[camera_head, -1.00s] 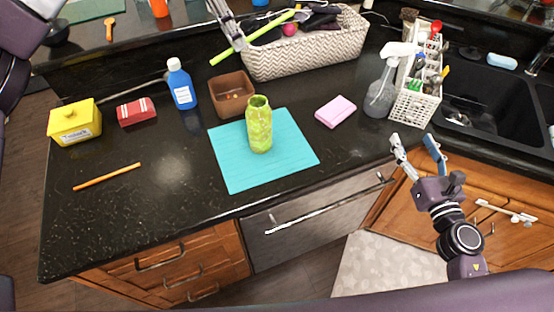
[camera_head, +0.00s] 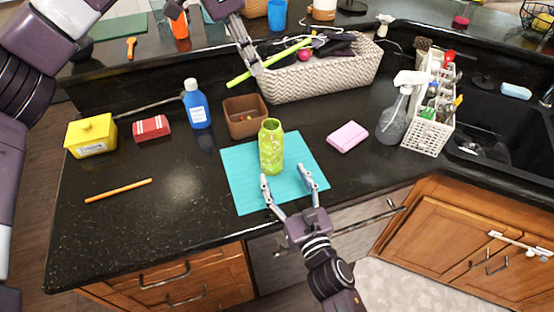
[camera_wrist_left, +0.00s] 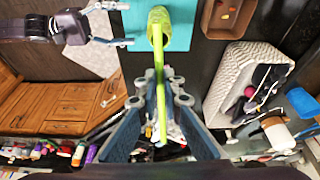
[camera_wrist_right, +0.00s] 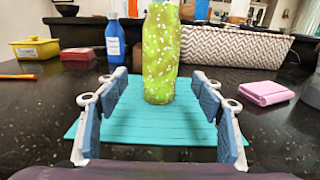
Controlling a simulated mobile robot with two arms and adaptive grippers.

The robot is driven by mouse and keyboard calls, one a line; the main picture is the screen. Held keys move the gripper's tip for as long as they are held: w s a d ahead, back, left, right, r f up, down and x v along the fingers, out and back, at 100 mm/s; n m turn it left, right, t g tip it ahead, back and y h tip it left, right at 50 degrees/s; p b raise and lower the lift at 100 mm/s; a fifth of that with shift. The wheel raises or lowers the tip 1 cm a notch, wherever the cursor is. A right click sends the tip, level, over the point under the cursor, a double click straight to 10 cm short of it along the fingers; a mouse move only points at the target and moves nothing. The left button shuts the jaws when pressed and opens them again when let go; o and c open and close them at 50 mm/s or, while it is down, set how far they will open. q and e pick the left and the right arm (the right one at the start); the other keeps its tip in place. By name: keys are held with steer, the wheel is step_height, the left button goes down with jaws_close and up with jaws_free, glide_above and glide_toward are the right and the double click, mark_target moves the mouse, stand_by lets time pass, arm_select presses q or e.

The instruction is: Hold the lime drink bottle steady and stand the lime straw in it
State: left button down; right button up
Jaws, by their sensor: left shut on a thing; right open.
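The lime drink bottle (camera_head: 271,148) stands upright on a turquoise mat (camera_head: 240,185); it also shows in the right wrist view (camera_wrist_right: 161,55). The lime straw (camera_head: 283,57) is in my left gripper (camera_head: 256,66), above the front of the woven basket. In the left wrist view the straw (camera_wrist_left: 160,95) runs between the shut fingers, and its far end overlaps the bottle mouth (camera_wrist_left: 158,14) in the picture, though the head view shows it apart from the bottle. My right gripper (camera_head: 289,182) is open and empty, its fingers pointing at the bottle from the front, not touching it.
Behind the mat are a brown box (camera_head: 245,118), a blue bottle (camera_head: 197,106) and the woven basket (camera_head: 330,80).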

mark_target(275, 158)
steer(key=x, duration=1)
steer(key=shift+w+f, duration=0.1)
steer(key=shift+w, duration=0.05)
steer(key=shift+c, duration=0.2)
